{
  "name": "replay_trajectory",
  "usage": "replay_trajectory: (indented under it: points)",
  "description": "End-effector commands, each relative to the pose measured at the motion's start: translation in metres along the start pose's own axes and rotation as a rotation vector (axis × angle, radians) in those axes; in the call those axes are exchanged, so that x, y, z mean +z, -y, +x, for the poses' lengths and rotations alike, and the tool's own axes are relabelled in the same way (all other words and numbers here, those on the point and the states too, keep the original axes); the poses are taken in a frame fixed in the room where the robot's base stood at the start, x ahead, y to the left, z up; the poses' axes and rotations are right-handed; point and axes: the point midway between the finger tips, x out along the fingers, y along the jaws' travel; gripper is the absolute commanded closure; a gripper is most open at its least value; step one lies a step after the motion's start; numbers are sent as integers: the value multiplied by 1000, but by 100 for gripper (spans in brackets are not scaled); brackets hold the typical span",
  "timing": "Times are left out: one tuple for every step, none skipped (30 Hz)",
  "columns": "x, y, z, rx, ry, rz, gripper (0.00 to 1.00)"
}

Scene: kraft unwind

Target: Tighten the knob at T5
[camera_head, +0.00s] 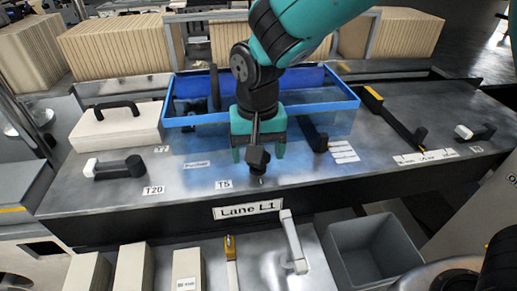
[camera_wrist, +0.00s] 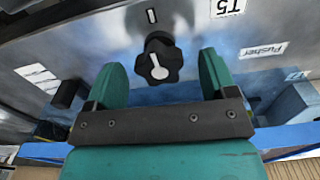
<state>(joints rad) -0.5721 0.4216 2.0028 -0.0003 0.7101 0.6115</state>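The black knob (camera_wrist: 158,62) is a lobed star knob with a white pointer mark on its face, on the grey metal panel beside the T5 label (camera_wrist: 229,6). In the head view the knob (camera_head: 258,158) sits just right of the T5 label (camera_head: 224,184). My gripper (camera_head: 259,150) is teal and points down over the panel. In the wrist view its two fingers (camera_wrist: 160,80) are spread wide, with the knob between and slightly beyond the tips. A clear gap shows on both sides, and neither finger appears to touch it.
A blue-framed open guard (camera_head: 180,121) surrounds my wrist. A black handle (camera_head: 314,136) stands to the right, and a lever (camera_head: 115,168) lies by T20 (camera_head: 153,190). A grey bin (camera_head: 370,250) and pale boxes (camera_head: 133,270) are below the front edge.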

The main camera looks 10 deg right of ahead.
Motion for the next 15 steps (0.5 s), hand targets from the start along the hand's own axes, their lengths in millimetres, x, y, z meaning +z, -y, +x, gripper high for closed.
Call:
replay_trajectory:
  points:
    - [0, 0, 1, 1, 2, 0, 22]
    - [0, 0, 1, 1, 2, 0, 22]
    - [0, -1, 1, 2, 3, 0, 22]
    - [1, -1, 1, 2, 3, 0, 22]
    - [1, -1, 2, 2, 3, 0, 22]
    - [1, -1, 1, 3, 3, 0, 22]
    - [1, -1, 1, 2, 3, 0, 22]
    - [0, -1, 0, 2, 3, 0, 22]
    - [0, -1, -3, 2, 2, 0, 22]
    - [0, -1, -5, 2, 3, 0, 22]
    - [0, 0, -9, 2, 2, 0, 22]
    - [0, 0, -15, 0, 0, 0, 22]
    - [0, 0, -20, 0, 0, 0, 22]
    - [0, 0, -26, 0, -1, 0, 22]
    - [0, 0, -35, -1, -2, 0, 22]
